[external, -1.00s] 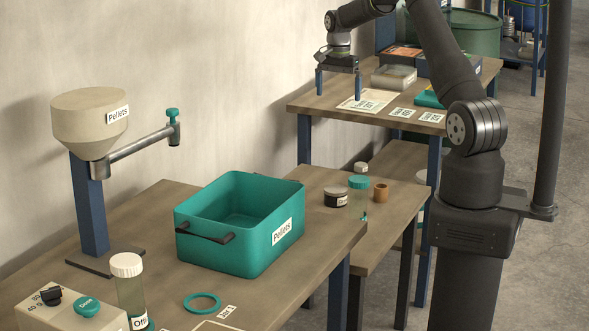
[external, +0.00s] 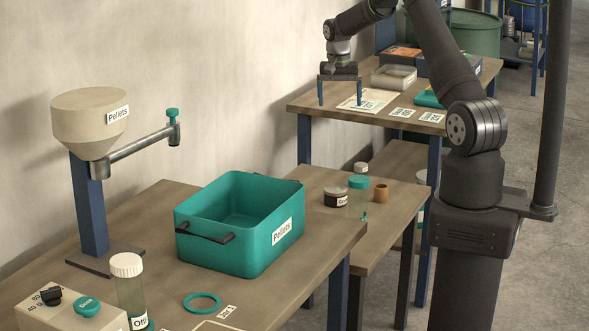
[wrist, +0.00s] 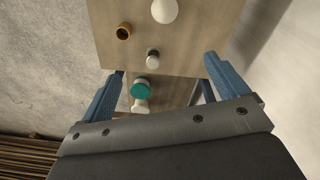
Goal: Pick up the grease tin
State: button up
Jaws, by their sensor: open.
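The grease tin (external: 336,196) appears to be the low dark tin with a grey lid and a partly readable white label. It stands upright on the lower middle bench in the external view, left of a teal-lidded jar (external: 358,190). My gripper (external: 340,104) is open and empty, well above and behind the tin, at the back table. In the wrist view its blue fingers (wrist: 163,75) are spread apart. I cannot tell which item there is the tin.
A brown ring-like cup (external: 381,193) and a small white-lidded jar (external: 361,168) stand near the tin. A teal Pellets crate (external: 262,250) stands on the front bench, left of the tin. The back table (external: 300,104) holds papers and a clear box (external: 394,77).

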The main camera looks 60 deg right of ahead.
notch_tip(320, 180, down, 4)
jog(key=n+h, duration=0.1)
jog(key=n, duration=0.6)
jog(key=n+h, duration=0.2)
jog(key=n, duration=1.5)
send_over(336, 189)
jog(key=s+a, duration=0.2)
notch_tip(336, 189, down, 6)
jog(key=a+f+n+t, duration=0.2)
jog(key=a+f+n, duration=0.15)
jog(key=n, duration=0.85)
jog(key=x, duration=1.2)
jog(key=shift+s+d+f, duration=0.3)
jog(key=shift+x, duration=2.65)
jog(key=shift+a, duration=0.15)
jog(key=shift+w, duration=0.1)
jog(key=c, duration=1.2)
